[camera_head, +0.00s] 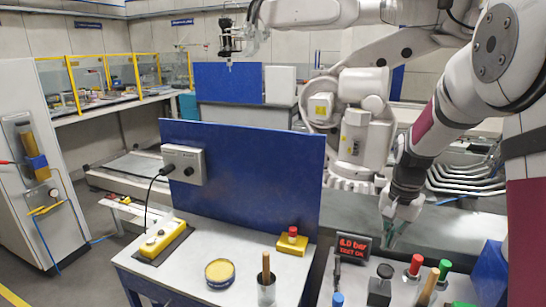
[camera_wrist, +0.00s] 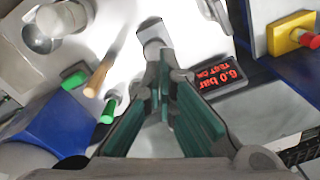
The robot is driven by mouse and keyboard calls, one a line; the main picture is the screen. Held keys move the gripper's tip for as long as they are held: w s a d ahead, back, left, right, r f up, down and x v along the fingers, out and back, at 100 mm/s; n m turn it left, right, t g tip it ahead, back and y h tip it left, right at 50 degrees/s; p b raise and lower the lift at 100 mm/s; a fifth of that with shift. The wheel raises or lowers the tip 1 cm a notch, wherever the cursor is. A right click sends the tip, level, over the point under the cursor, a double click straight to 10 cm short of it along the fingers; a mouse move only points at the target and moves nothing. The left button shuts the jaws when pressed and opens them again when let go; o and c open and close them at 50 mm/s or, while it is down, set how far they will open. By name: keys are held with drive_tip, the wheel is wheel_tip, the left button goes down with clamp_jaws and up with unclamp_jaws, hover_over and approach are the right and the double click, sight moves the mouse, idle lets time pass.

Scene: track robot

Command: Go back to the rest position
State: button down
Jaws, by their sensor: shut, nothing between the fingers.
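My gripper (camera_head: 393,238) hangs from my arm at the right of the head view, fingers pointing down over the right-hand bench. In the wrist view its green-padded fingers (camera_wrist: 166,88) are closed together at the tips with nothing between them.
A pressure display (camera_head: 354,247) stands close left of my gripper. A blue panel (camera_head: 255,175) rises at left. A yellow button box (camera_head: 291,244) sits before it.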

drive_tip(key=s+a+r+n+t, duration=0.3)
drive_tip(key=s+a+r+n, duration=0.35)
drive_tip(key=s+r, duration=0.65)
drive_tip(key=s+a+r+n+t, duration=0.1)
drive_tip(key=s+a+r, duration=0.1)
drive_tip(key=s, duration=0.4)
drive_tip(key=s+a+r+n+t, duration=0.1)
drive_tip(key=s+a+n, duration=0.1)
drive_tip(key=s, duration=0.4)
drive_tip(key=shift+s+a+r, duration=0.35)
drive_tip(key=shift+a+r, duration=0.05)
drive_tip(key=shift+a, duration=0.45)
